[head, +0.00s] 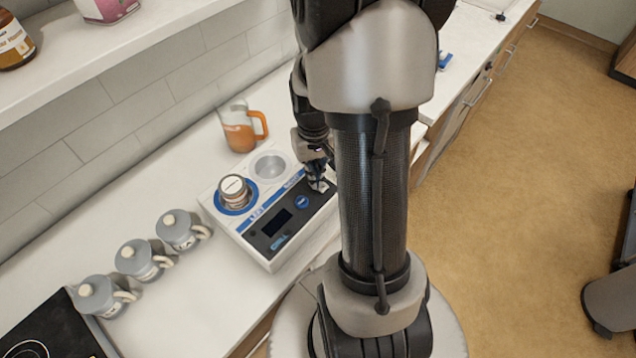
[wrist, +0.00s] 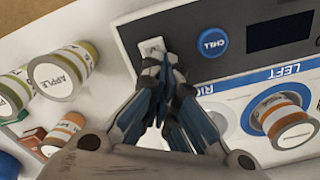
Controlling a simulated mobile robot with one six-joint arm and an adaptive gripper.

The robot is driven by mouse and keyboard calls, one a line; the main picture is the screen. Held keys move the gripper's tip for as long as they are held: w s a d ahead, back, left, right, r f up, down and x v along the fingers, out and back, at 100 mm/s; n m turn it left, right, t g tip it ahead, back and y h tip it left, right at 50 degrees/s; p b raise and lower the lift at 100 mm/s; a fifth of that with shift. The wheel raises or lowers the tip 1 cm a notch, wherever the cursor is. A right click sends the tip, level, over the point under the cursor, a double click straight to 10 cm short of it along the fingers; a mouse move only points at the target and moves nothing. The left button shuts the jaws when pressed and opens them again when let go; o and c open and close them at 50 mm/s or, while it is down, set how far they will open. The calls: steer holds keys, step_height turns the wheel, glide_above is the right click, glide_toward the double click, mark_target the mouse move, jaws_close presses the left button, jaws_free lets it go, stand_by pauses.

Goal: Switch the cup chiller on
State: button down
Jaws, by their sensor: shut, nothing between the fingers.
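The cup chiller (head: 232,222) is a white box on the counter with a dark front panel. It also shows in the wrist view (wrist: 125,17). The panel has a round blue CHILL button (head: 300,203), also in the wrist view (wrist: 213,43), and a dark display (head: 276,222). A small white switch (wrist: 152,47) sits at the panel's end beyond the button. My gripper (head: 319,185) is shut and empty, its fingertips (wrist: 166,66) right at the switch. I cannot tell whether they touch it. A can (head: 234,190) stands in the left well; the right well (head: 269,167) is empty.
An orange-filled jug (head: 241,128) stands behind the chiller. Several grey lidded mugs (head: 138,258) and a black hob (head: 45,330) are on the left. A shelf (head: 120,45) hangs above.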

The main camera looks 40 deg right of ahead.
steer(key=shift+r, duration=0.1)
step_height(320, 180, up, 7)
steer(key=p, duration=0.5)
steer(key=shift+p, duration=0.4)
steer(key=shift+a, duration=0.1)
steer(key=s+a+r+n+t+b, duration=0.3)
steer(key=a+r+b, duration=0.1)
steer(key=a+r, duration=0.95)
steer(key=s+a+n+t+b, duration=0.1)
steer(key=s+a+n, duration=0.1)
steer(key=s+a, duration=0.4)
steer(key=shift+s+a+r+t+b, duration=0.15)
steer(key=shift+a+r+t+b, duration=0.1)
steer(key=shift+a+t+b, duration=0.1)
